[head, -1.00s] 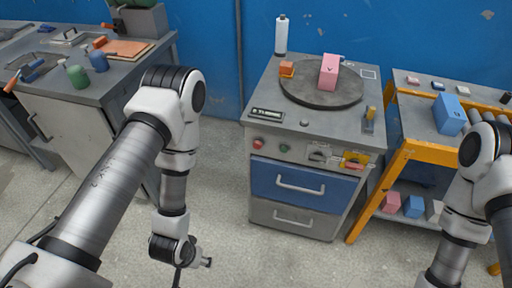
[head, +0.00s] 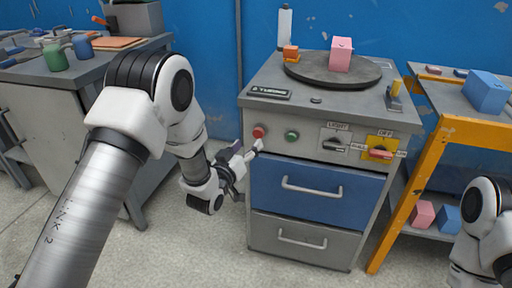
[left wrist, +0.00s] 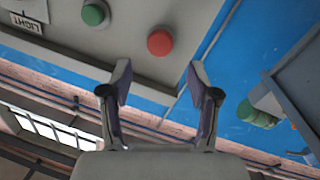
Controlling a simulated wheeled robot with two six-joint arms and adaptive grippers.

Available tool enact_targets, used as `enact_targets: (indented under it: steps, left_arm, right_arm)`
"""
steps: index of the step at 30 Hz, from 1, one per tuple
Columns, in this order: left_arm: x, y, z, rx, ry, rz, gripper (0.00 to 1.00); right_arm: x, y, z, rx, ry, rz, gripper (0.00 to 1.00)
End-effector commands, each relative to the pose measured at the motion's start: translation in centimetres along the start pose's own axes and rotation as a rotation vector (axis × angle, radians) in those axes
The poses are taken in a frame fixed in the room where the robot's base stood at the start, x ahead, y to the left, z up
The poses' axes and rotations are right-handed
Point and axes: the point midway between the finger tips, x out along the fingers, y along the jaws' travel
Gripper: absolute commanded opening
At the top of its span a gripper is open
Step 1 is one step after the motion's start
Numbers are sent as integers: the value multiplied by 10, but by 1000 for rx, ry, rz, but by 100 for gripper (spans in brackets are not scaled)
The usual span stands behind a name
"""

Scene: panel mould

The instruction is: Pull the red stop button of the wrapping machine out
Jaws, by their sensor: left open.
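The red stop button (head: 258,132) is a round knob on the left of the front panel of the wrapping machine (head: 270,105). It also shows in the left wrist view (left wrist: 160,42), ahead of the fingers and near the middle. My left gripper (head: 250,150) is open and empty, just in front of and slightly below the button. In the left wrist view my left gripper (left wrist: 156,82) has its fingers spread, with the button beyond the tips and apart from them. My right arm shows at the right edge of the head view, but its gripper is out of view.
A green button (head: 292,136) sits right of the red one. The light switch (head: 335,144) and a red handle on a yellow plate (head: 380,152) are farther right. A blue drawer (head: 300,187) with a handle lies below. A pink block (head: 341,54) stands on the turntable (head: 310,72).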

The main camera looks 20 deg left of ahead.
Motion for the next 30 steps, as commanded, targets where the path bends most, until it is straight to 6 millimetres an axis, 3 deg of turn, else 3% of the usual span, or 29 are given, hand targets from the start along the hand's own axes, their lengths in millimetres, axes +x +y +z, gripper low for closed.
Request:
enact_targets:
  steps: [9, 18, 19, 24, 30]
  left_arm:
    - [57, 0, 1, 0, 0, -1, 61]
    - [65, 0, 0, -1, -3, -2, 61]
    - [65, 0, 0, -1, -3, -2, 57]
    - [65, 0, 0, -1, -3, -2, 0]
    - [62, 1, -1, -1, -4, -2, 0]
  right_arm:
    - [12, 0, 0, 0, -1, 0, 40]
    - [12, 0, 0, 0, -1, 0, 40]
    - [12, 0, 0, 0, -1, 0, 40]
    - [12, 0, 0, 0, -1, 0, 40]
    - [6, 0, 0, 0, -1, 0, 40]
